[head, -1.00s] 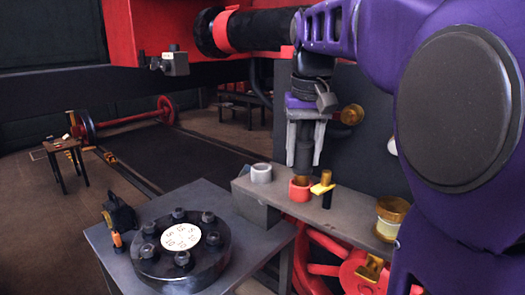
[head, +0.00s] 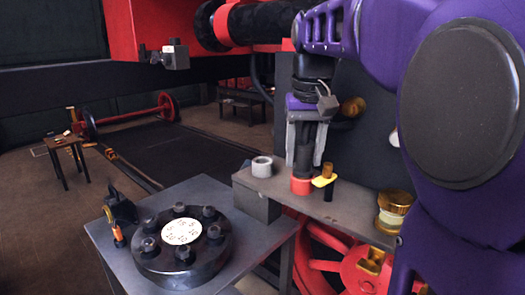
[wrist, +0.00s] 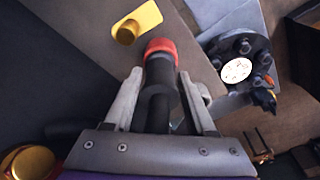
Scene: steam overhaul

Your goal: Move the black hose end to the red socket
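The black hose end (head: 304,160) stands upright over the red socket (head: 300,186), its lower end at or in the socket's mouth. The wrist view shows the hose end (wrist: 160,75) running straight to the red socket (wrist: 160,47). My gripper (head: 305,158) points down, with one pale finger on each side of the hose end. In the wrist view my gripper (wrist: 160,88) has its fingers close along both sides of the hose's wider collar. The socket's inside is hidden by the hose end, so the depth of fit cannot be told.
A grey socket (head: 262,167) stands left of the red one on the shelf (head: 345,207). A brass-and-white cup (head: 392,210) is farther right. A black flange with a white dial (head: 182,232) sits on the lower table.

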